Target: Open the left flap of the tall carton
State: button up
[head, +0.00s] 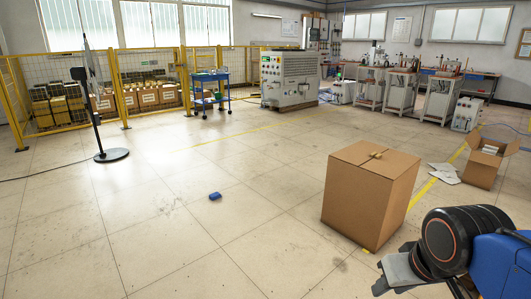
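The tall carton (358,207) is a brown cardboard box standing upright on the floor, right of centre in the head view. Its top looks closed, with the flaps lying flat. A small lighter tab sits at the middle of the top, near the seam. My gripper (393,276) is at the bottom right, in front of the carton in the picture. Only grey parts of it show beside the black and blue arm, and its lower end is cut off by the frame. I cannot tell whether its fingers are open or whether it touches anything.
A smaller open carton (481,170) with white papers (445,173) beside it stands at the right. A blue object (215,196) lies on the floor. A black-based stand (111,155) is at the left. The floor left of the tall carton is mostly clear.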

aim_at(391, 164)
jog(key=i+j+u, duration=0.1)
jog(key=i+u, duration=0.55)
jog(key=i+z, duration=0.45)
jog(key=i+j+z, duration=0.2)
jog(key=i+z, duration=0.2)
jog(key=i, duration=0.15)
jog(key=i+l+z, duration=0.2)
jog(key=i+z, duration=0.8)
jog(key=i, duration=0.55)
